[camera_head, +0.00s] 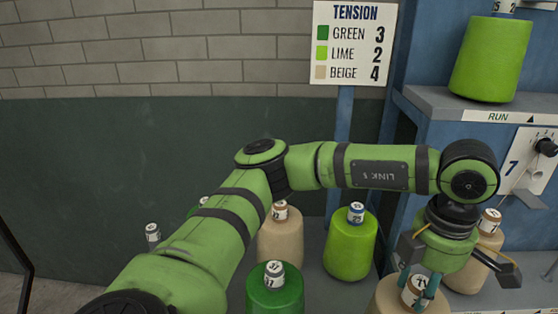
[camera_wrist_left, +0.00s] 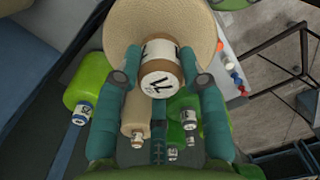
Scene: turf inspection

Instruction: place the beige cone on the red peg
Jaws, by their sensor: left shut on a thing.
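My left gripper (camera_head: 418,284) is at the lower right of the head view, pointing down. It is shut on the paper core at the top of a beige cone (camera_head: 392,299), whose lower part is cut off by the frame edge. In the left wrist view the two fingers (camera_wrist_left: 161,68) close on the brown-and-white core from both sides, and the held beige cone (camera_wrist_left: 163,22) spreads out beyond it. I cannot tell whether the cone is lifted clear of its support. My right gripper is not in view.
Other beige cones (camera_head: 281,245) (camera_head: 489,262), a lime cone (camera_head: 350,248) and a green cone (camera_head: 275,293) stand close around. A blue rack (camera_head: 440,130) with a lime cone (camera_head: 491,60) rises at right. A tension sign (camera_head: 352,42) stands behind.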

